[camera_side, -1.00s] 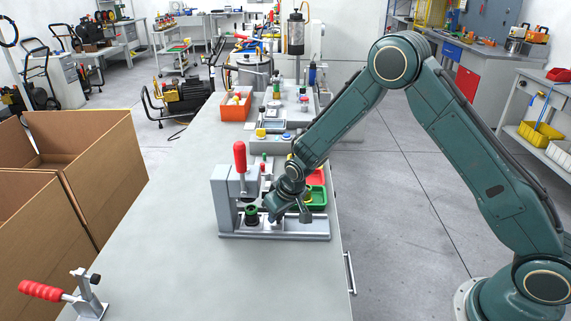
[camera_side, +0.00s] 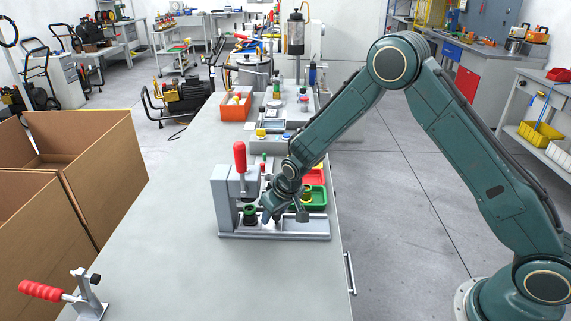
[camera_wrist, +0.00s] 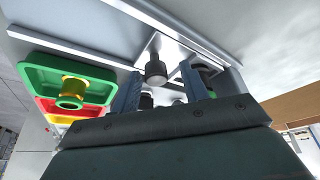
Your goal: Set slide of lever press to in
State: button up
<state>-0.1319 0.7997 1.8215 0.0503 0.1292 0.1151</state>
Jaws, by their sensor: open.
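The lever press (camera_side: 224,190) is a grey frame on a long base, with a red upright lever handle (camera_side: 240,157). A dark green-rimmed round part (camera_side: 250,213) sits under its ram. My gripper (camera_side: 270,214) is low over the base, just right of that part. In the wrist view, my open gripper (camera_wrist: 162,70) has a blue finger on each side of a black knob (camera_wrist: 155,73) on a bright metal plate, apparently the slide. A gap shows between knob and fingers. Whether the slide is in or out is unclear. The fingertips are partly hidden in the side view.
Green (camera_side: 318,203) and red trays stand right of the press; the green one holds a yellow part (camera_wrist: 71,92). A red-handled clamp (camera_side: 90,296) is at the front left. Open cardboard boxes (camera_side: 105,170) stand left of the table. The table's front middle is clear.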

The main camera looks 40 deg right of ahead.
jog(key=v, duration=1.3)
jog(key=shift+r, duration=0.15)
jog(key=shift+r, duration=0.1)
jog(key=s+d+r, duration=0.4)
jog(key=s+r, duration=0.9)
jog(key=s+d+r, duration=0.1)
jog(key=s, duration=0.8)
jog(key=s+r+t, duration=0.1)
jog(key=s+r, duration=0.1)
jog(key=s, duration=0.7)
jog(key=shift+d+r, duration=0.3)
jog(key=shift+d, duration=0.1)
